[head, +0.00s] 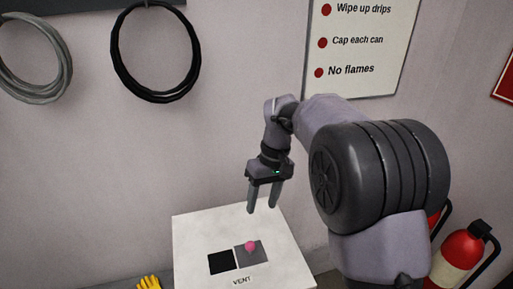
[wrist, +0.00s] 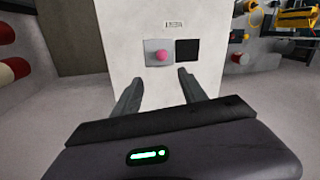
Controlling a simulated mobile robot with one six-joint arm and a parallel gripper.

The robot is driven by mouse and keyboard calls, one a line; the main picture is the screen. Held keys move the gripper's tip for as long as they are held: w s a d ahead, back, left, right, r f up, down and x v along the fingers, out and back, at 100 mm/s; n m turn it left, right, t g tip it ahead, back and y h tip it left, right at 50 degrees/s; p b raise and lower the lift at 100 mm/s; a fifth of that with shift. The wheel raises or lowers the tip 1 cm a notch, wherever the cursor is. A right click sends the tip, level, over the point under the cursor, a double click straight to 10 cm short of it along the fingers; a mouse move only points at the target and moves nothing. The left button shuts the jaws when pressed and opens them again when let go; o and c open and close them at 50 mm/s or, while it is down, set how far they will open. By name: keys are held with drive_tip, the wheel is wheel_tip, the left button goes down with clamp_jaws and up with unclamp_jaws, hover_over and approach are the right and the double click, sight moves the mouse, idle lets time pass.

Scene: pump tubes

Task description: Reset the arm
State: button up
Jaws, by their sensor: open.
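My gripper (head: 263,208) hangs fingers down above the back part of a white box marked VENT (head: 196,228). It is open and empty, and its fingers touch nothing that I can see. In the wrist view the two fingers of my gripper (wrist: 157,84) stand apart, with the white box (wrist: 125,75) beyond them. A pink knob (head: 250,246) sits on a grey plate beside a dark square opening (head: 221,262). The knob (wrist: 161,56) and the dark square (wrist: 187,50) also show in the wrist view.
A yellow glove-like item (head: 149,283) lies at the box's lower left. Red fire extinguishers (head: 461,250) stand at right, partly behind my arm. A grey hose coil (head: 35,58) and a black one (head: 155,52) hang on the wall, with a sign (head: 362,45) at right.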

drive_tip(key=s+d+f+m+t+b, duration=0.3)
drive_tip(key=s+f+m+b, duration=0.1)
drive_tip(key=s+f+b, duration=0.9)
drive_tip(key=s+d+f+m+t+b, duration=0.3)
drive_tip(key=s+f+b, duration=0.9)
drive_tip(key=b, duration=0.8)
drive_tip(key=s+m, duration=0.1)
drive_tip(key=m, duration=0.1)
drive_tip(key=shift+d+f+m+t, duration=0.3)
drive_tip(key=shift+f+t, duration=0.1)
